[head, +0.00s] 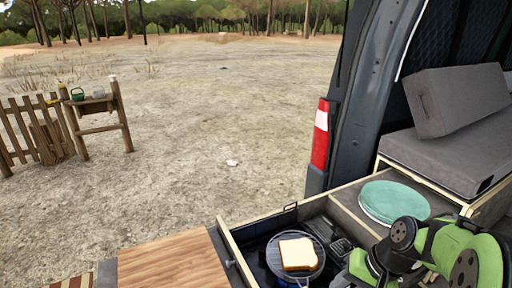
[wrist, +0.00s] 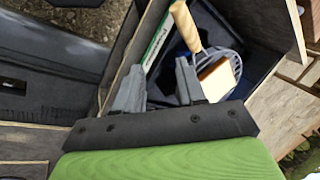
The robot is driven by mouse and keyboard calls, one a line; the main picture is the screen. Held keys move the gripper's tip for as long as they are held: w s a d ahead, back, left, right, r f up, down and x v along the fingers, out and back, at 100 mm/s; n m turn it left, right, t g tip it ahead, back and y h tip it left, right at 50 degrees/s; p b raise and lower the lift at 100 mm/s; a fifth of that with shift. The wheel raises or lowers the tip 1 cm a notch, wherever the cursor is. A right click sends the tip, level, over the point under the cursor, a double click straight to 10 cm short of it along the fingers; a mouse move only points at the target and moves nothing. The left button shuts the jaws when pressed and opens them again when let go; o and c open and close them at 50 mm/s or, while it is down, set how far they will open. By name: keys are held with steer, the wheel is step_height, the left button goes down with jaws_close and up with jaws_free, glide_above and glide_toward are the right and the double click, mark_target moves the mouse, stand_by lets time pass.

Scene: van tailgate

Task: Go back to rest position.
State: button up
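My gripper (wrist: 158,84) shows in the wrist view with its two grey fingers apart and nothing between them. It is over the edge of an open drawer in the van's tailgate. In the head view my green and black arm is at the lower right, over the drawer's right side; the fingertips cannot be made out there. In the wrist view the bread (wrist: 216,80) and the pan's wooden handle (wrist: 185,26) are just beyond the fingers.
A turquoise plate (head: 394,202) lies on the counter beside the drawer. Grey cushions (head: 447,157) are behind it in the van. A wooden board (head: 170,262) is left of the drawer. A wooden fence and stand (head: 100,105) are far off on open ground.

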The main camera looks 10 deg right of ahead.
steer(key=s+a+r+n+t+h+p, duration=0.1)
steer(key=s+a+r+n+t+h, duration=0.2)
steer(key=s+a+r, duration=0.6)
steer(key=s+r+n+h, duration=0.1)
steer(key=s+r+n, duration=0.1)
steer(key=s, duration=0.2)
steer(key=shift+n, duration=0.3)
